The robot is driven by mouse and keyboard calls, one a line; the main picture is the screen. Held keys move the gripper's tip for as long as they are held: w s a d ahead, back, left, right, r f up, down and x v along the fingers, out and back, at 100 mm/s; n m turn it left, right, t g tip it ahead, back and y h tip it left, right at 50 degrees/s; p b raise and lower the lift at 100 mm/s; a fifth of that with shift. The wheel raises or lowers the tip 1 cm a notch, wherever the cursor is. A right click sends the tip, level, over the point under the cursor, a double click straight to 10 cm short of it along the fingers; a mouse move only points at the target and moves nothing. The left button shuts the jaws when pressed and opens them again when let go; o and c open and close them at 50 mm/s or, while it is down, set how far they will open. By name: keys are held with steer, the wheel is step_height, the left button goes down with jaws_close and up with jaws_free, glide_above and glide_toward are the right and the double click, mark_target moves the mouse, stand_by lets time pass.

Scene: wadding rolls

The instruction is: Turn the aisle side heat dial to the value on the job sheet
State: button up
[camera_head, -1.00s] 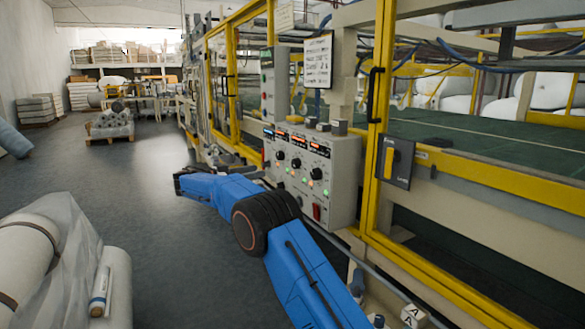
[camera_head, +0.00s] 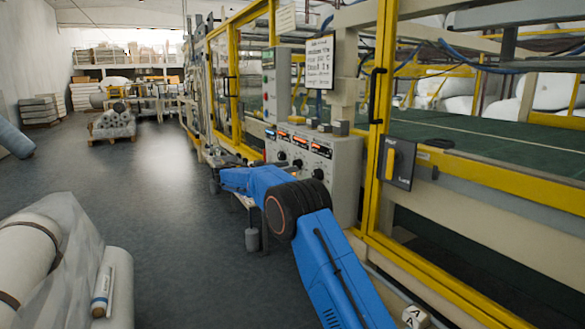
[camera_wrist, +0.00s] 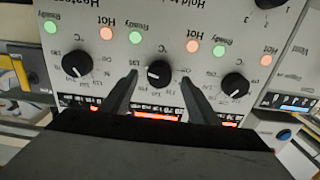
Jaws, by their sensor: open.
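The grey control box (camera_head: 337,170) stands at the line with three black dials along its front, under lit displays. In the wrist view the panel is upside down and shows a left dial (camera_wrist: 76,64), a middle dial (camera_wrist: 160,73) and a right dial (camera_wrist: 235,85). My gripper (camera_wrist: 158,80) is open, with one fingertip on each side of the middle dial. I cannot tell whether they touch it. In the head view the gripper's fingers cannot be made out. The job sheet (camera_head: 320,62) hangs above the box; its writing is too small to read.
A yellow-handled switch (camera_head: 396,163) is on the yellow frame (camera_head: 372,190) right of the box. The aisle floor (camera_head: 170,230) between is clear. Green and orange lamps sit near the dials.

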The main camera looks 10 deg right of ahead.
steer(key=shift+x, duration=1.6)
steer(key=c, duration=1)
steer(key=shift+c, duration=0.2)
steer(key=shift+s+r+n, duration=0.1)
steer(key=shift+n, duration=6.7)
